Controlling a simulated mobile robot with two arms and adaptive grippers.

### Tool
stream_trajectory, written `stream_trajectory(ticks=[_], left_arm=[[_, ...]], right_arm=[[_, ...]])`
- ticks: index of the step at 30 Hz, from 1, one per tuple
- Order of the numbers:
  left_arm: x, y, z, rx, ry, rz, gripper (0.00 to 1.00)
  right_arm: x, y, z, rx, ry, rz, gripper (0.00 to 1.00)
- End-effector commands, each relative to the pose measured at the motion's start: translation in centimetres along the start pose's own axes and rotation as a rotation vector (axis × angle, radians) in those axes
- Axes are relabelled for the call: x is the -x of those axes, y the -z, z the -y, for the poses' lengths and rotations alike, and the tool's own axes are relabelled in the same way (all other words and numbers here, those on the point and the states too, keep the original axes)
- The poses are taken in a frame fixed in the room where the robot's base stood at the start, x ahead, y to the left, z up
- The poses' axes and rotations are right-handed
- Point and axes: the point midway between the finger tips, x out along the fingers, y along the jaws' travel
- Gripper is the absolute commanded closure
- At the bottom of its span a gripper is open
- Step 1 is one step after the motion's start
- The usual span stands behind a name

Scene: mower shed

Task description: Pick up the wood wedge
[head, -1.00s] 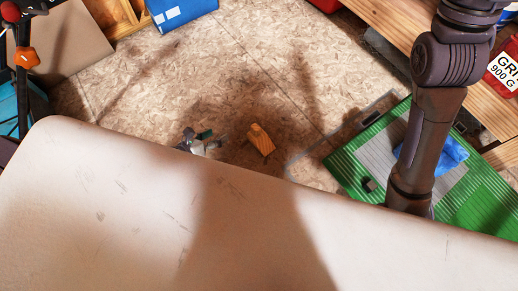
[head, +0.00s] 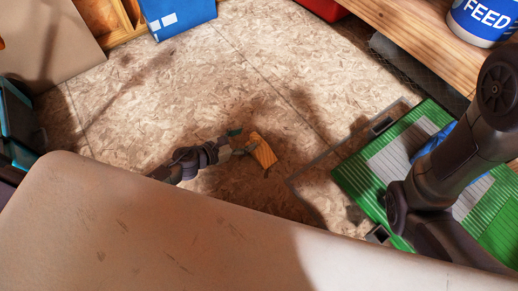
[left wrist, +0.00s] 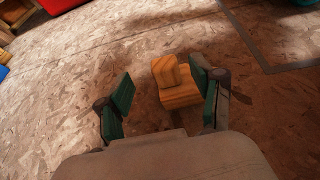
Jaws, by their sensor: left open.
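The wood wedge (head: 262,151) is a small yellow-brown block with visible grain, lying on the chipboard floor near the middle of the head view. In the left wrist view the wedge (left wrist: 177,84) shows a stepped shape, just past and between the fingers, nearer the right finger. My left gripper (head: 238,142) is right beside the wedge, on its left side. In the left wrist view the left gripper (left wrist: 163,98) has its two green-padded fingers spread apart, with nothing held. The right finger partly overlaps the wedge's edge; I cannot tell if they touch. My right gripper is not in view.
A green ribbed mat or panel (head: 359,183) with a grey patch lies at the right, under my right arm. A wooden bench (head: 420,36) with a feed bucket (head: 482,20) is at upper right. A blue box (head: 178,14) stands at the back. The floor around the wedge is clear.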

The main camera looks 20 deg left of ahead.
Motion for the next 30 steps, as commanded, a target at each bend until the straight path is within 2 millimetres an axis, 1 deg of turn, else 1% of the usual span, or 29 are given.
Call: stream_trajectory(ticks=[6, 10, 13, 19, 20, 21, 29, 30], left_arm=[[-3.2, 0.5, 0.4, -0.003, 0.000, 0.003, 0.33], [-4.7, 0.3, 0.4, -0.001, 0.000, 0.002, 0.33], [-5.1, 0.3, 0.4, 0.000, -0.001, 0.000, 0.33], [-5.1, 0.2, 0.4, 0.001, -0.001, 0.000, 0.33], [-5.1, 0.2, 0.4, 0.001, -0.001, 0.000, 0.37], [-5.1, 0.2, 0.4, 0.001, -0.001, 0.000, 0.43], [-5.1, 0.2, 0.4, 0.001, 0.000, 0.000, 0.87], [-5.1, 0.2, 0.4, 0.001, -0.001, 0.000, 0.93]], right_arm=[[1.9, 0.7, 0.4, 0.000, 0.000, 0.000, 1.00], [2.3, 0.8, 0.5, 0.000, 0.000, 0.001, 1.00], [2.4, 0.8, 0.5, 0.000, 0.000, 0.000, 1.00], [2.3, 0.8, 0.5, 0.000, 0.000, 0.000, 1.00], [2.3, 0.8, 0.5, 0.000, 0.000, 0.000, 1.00], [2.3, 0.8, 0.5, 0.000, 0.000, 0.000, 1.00], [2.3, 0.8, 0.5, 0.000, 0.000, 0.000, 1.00], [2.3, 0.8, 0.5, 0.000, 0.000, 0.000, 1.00]])
